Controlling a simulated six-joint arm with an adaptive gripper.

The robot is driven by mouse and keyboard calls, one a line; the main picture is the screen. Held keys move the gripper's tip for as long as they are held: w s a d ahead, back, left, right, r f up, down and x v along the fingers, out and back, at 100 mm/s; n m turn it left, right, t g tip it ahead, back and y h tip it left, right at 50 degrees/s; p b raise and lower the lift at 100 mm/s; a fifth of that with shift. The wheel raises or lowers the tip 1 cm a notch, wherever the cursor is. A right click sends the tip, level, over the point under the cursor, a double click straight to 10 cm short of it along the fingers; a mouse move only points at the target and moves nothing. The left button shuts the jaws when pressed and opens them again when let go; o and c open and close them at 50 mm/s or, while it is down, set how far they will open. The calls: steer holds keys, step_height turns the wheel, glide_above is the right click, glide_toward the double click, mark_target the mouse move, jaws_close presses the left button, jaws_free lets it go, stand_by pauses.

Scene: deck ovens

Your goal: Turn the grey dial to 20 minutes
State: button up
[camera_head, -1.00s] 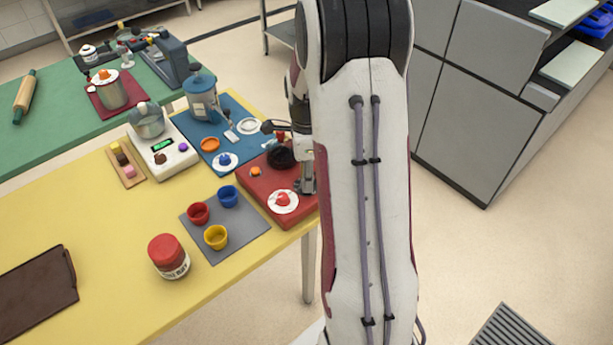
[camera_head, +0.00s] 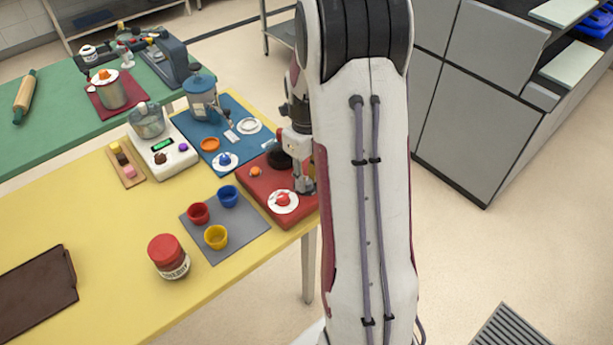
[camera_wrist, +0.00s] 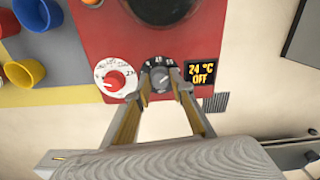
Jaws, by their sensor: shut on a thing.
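The grey dial (camera_wrist: 160,78) sits on the front part of a red unit (camera_wrist: 107,30), between a red dial and a small display. Its dark ring carries pale numbers, only partly readable. My gripper (camera_wrist: 160,98) has its two fingers around the grey dial and is shut on it. In the head view my gripper (camera_head: 304,184) is over the right side of the red unit, and the grey dial is hidden there. The display (camera_wrist: 200,74) reads 24 °C and OFF. The red dial (camera_wrist: 116,80) has a white numbered plate and stands just left of the grey dial.
An orange knob (camera_head: 255,171) is on the red unit. A grey mat (camera_head: 205,243) with red, blue and yellow cups lies to its left. A blue mat (camera_head: 188,123) with a blue-grey machine (camera_head: 202,100) is behind it.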

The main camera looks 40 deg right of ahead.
mark_target(307, 181)
steer(key=shift+m, duration=1.5)
steer(key=o, duration=1.1)
steer(key=shift+o, duration=0.2)
steer(key=shift+r, duration=0.1)
steer(key=shift+r, duration=3.65)
